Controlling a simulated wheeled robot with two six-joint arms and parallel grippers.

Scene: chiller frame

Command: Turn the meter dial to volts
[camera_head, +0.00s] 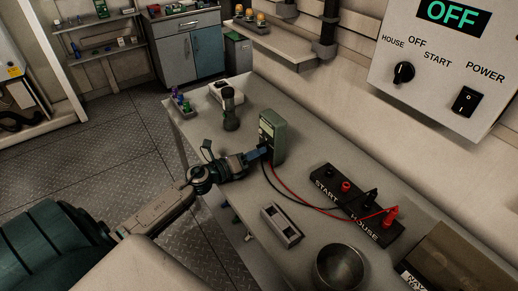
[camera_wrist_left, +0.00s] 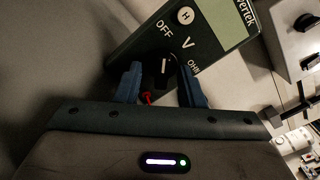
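The green meter (camera_head: 274,135) stands upright on the bench in the head view. In the left wrist view the meter (camera_wrist_left: 215,42) shows OFF, V and OHM labels around its black dial (camera_wrist_left: 164,68). The dial's white mark appears to point toward OFF, though the knob is partly dark. My left gripper (camera_head: 262,153) is at the meter's front face. In the left wrist view its blue fingers (camera_wrist_left: 162,85) are apart, one on each side of the dial, with gaps showing. My right gripper is not in view.
Red and black leads run from the meter to a black START/HOUSE terminal block (camera_head: 355,203). A grey slotted block (camera_head: 282,226) and a metal bowl (camera_head: 339,267) sit nearer. A dark cylinder (camera_head: 230,110) stands behind the meter. A wall panel (camera_head: 440,65) reads OFF.

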